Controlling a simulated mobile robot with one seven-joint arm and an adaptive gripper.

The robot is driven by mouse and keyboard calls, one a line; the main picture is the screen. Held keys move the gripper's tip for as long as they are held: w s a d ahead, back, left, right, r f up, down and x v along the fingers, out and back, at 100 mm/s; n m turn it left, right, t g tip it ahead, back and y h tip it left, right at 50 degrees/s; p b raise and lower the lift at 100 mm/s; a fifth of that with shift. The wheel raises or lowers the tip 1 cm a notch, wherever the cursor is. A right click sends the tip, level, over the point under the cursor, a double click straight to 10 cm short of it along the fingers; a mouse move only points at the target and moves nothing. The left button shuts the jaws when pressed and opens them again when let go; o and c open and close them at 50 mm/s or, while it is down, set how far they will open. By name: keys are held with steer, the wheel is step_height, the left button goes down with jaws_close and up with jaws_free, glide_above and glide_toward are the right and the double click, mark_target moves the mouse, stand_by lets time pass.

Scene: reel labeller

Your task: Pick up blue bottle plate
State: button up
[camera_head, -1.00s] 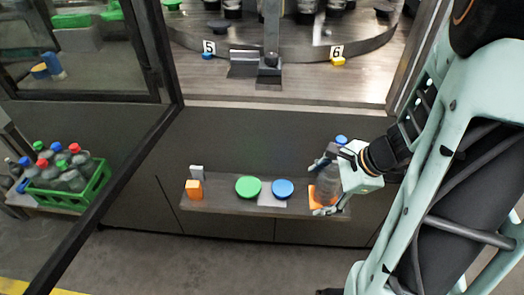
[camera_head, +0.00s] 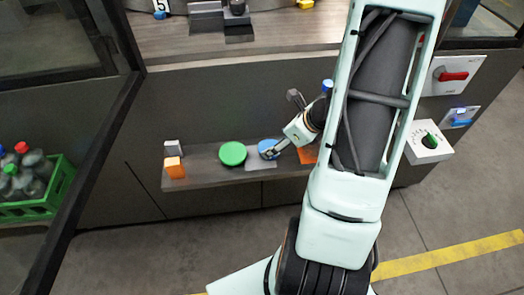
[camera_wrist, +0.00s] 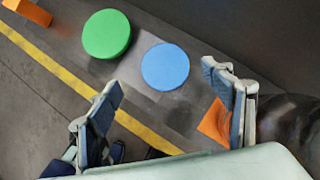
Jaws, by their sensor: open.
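The blue bottle plate is a flat blue disc (camera_head: 268,148) on a grey square on the narrow shelf, just right of a green disc (camera_head: 232,153). In the wrist view the whole blue disc (camera_wrist: 165,67) shows ahead of and between the open fingers (camera_wrist: 163,95). Nothing is between the fingers. The head view does not clearly show whether a fingertip touches the disc.
An orange block (camera_head: 174,168) and a grey block stand at the shelf's left end. Right of the disc is an orange piece (camera_wrist: 215,122), and a blue-capped bottle is mostly hidden behind my arm. A green crate (camera_head: 40,205) holds bottles at far left. The dark panel rises behind the shelf.

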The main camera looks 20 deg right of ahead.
steer(key=shift+w+f, duration=0.1)
steer(key=shift+f, duration=0.45)
steer(key=x, duration=0.2)
steer(key=b+x, duration=0.1)
steer(key=x, duration=0.1)
steer(key=b+x, duration=0.1)
steer(key=x, duration=0.1)
steer(key=shift+w+d+f, duration=0.1)
steer(key=shift+d+f, duration=0.1)
steer(key=shift+d, duration=0.05)
steer(key=shift+c, duration=0.7)
steer(key=c, duration=1.2)
steer(key=shift+o, duration=0.2)
steer(key=shift+r, duration=0.1)
